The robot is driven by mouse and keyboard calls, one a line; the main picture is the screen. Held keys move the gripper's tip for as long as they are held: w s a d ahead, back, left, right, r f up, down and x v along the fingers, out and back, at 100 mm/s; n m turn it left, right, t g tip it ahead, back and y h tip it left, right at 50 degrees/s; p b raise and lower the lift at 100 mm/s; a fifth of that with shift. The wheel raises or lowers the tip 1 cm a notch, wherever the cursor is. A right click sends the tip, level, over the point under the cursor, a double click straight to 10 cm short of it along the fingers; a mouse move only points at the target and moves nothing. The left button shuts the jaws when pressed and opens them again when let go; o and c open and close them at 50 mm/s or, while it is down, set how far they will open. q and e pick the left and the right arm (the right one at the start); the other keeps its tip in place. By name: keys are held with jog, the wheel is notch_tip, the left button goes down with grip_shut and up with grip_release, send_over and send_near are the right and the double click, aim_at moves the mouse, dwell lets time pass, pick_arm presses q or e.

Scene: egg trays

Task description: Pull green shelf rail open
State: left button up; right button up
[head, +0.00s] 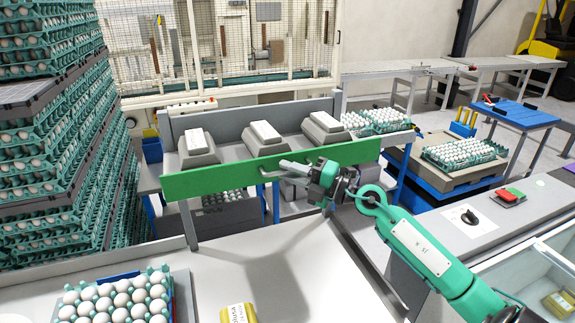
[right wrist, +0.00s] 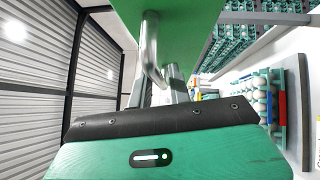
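The green shelf rail (head: 215,181) runs along the front of a grey shelf and has a metal handle (head: 264,174) on its face. My right gripper (head: 284,168) is at this handle, reaching in from the right. In the right wrist view the green rail (right wrist: 165,18) is at the top, and the curved metal handle (right wrist: 151,55) comes down to the gripper's fingers (right wrist: 164,88). The fingers are mostly hidden behind the black edge of my gripper's body, so I cannot tell if they are closed on the handle. My left gripper is not in view.
Several grey trays with white labels (head: 265,134) stand on the shelf (head: 233,152) behind the rail. Tall egg stacks (head: 40,150) rise at the left. An egg tray (head: 160,284) and a yellow packet (head: 238,313) are on the white table (head: 310,275), whose middle is clear.

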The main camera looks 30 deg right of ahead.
jog(key=shift+w+a+r, duration=0.1)
jog(key=shift+w+a, duration=0.15)
jog(key=shift+w, duration=0.1)
grip_shut()
